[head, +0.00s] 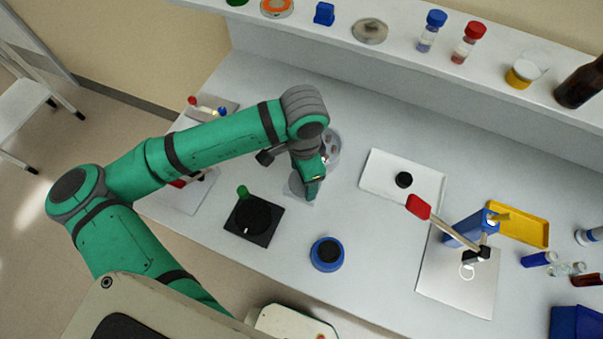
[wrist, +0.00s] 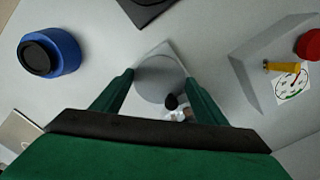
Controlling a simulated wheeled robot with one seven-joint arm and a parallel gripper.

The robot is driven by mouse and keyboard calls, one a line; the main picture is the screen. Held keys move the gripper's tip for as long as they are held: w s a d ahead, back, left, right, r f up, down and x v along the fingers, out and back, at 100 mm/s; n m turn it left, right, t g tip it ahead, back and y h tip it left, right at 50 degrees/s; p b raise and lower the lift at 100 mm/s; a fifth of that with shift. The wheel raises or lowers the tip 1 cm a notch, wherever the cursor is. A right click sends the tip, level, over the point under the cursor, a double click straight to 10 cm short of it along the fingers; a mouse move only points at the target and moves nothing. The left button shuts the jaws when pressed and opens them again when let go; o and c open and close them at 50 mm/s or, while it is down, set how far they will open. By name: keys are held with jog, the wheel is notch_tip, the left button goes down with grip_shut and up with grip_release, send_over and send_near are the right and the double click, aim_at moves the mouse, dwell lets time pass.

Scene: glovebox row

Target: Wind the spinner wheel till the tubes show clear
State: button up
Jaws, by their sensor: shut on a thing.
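The spinner wheel is a plain grey disc (head: 297,184) on a pale square plate. In the wrist view the disc (wrist: 158,80) lies between my two fingertips. My gripper (head: 311,189) points down over it, with a finger on each side, and is shut on the wheel. A small black knob (wrist: 171,102) shows near the disc's lower edge in the wrist view. Beside the wheel is a clear round housing (head: 332,147); small bright parts of it (wrist: 180,114) show in the wrist view. My gripper hides much of it, and I cannot tell how the tubes look.
A blue pot with a black top (head: 327,254) is front right. A white tray (head: 380,168) holds a black disc. A grey wedge with a gauge (wrist: 292,82) is near my gripper.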

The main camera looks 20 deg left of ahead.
jog(key=shift+w, duration=0.15)
jog(key=o, duration=1.1)
jog(key=shift+a, duration=0.15)
jog(key=shift+c, duration=0.2)
jog(key=shift+d, duration=0.25)
jog(key=shift+a+r, duration=0.1)
jog(key=shift+r, duration=0.15)
notch_tip(320, 180, up, 10)
jog(key=shift+r, duration=0.15)
